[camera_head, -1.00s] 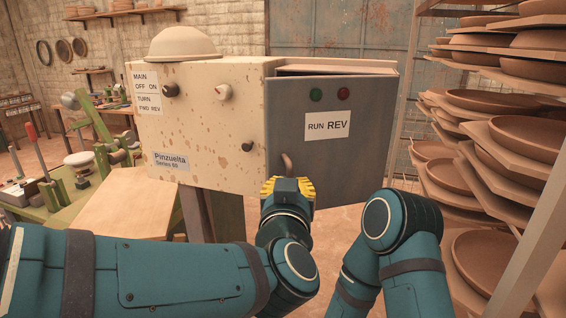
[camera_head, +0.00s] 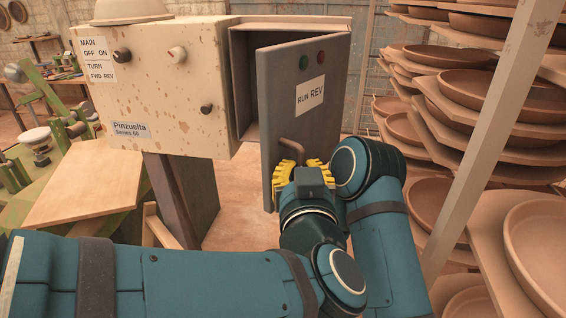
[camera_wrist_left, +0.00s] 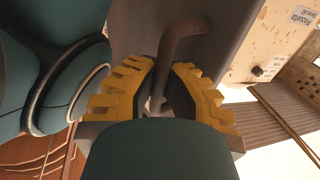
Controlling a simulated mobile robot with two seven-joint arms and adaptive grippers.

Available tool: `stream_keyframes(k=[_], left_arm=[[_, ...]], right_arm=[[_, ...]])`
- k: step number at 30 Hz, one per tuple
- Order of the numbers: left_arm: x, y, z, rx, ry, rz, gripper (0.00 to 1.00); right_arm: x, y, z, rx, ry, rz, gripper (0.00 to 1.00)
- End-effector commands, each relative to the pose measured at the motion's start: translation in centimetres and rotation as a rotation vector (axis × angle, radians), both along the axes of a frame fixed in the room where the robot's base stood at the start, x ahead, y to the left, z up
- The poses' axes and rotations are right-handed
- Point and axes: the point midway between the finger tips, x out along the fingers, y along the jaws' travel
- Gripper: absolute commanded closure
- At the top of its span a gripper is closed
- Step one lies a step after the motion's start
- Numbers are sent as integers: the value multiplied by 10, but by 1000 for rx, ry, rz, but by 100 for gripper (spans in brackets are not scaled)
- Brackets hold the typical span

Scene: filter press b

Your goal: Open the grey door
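The grey door (camera_head: 322,125) of the machine's cabinet stands partly open, its left edge swung out toward me, with the hinge side at the right. A dark gap (camera_head: 244,85) into the cabinet shows at its left. The curved handle (camera_head: 293,147) is low on the door's left part. My left gripper (camera_head: 303,174) has its yellow fingers on either side of the handle. In the left wrist view, the handle (camera_wrist_left: 185,36) runs down between the fingertips, which look closed on it. My right arm is at the right of the gripper, its gripper out of sight.
The cream machine body (camera_head: 160,85) with knobs stands left of the door. A rack of clay dishes (camera_head: 480,95) and its slanting post (camera_head: 490,130) stand close on the right. A wooden board (camera_head: 85,185) lies at the left. Floor shows below the cabinet.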

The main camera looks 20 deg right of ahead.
Motion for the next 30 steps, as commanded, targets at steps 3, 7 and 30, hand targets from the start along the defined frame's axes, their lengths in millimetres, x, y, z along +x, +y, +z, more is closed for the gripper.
stream_keyframes(k=[3, 7, 30], left_arm=[[-1, 0, -1, 2, 2, 0, 100], [-1, 0, -2, 2, 2, 0, 100], [-1, -1, 0, 0, 1, -2, 59]], right_arm=[[0, 0, 0, 0, 0, 0, 53], [0, 0, 0, 0, 0, 0, 53], [0, 0, 0, 0, 0, 0, 53]])
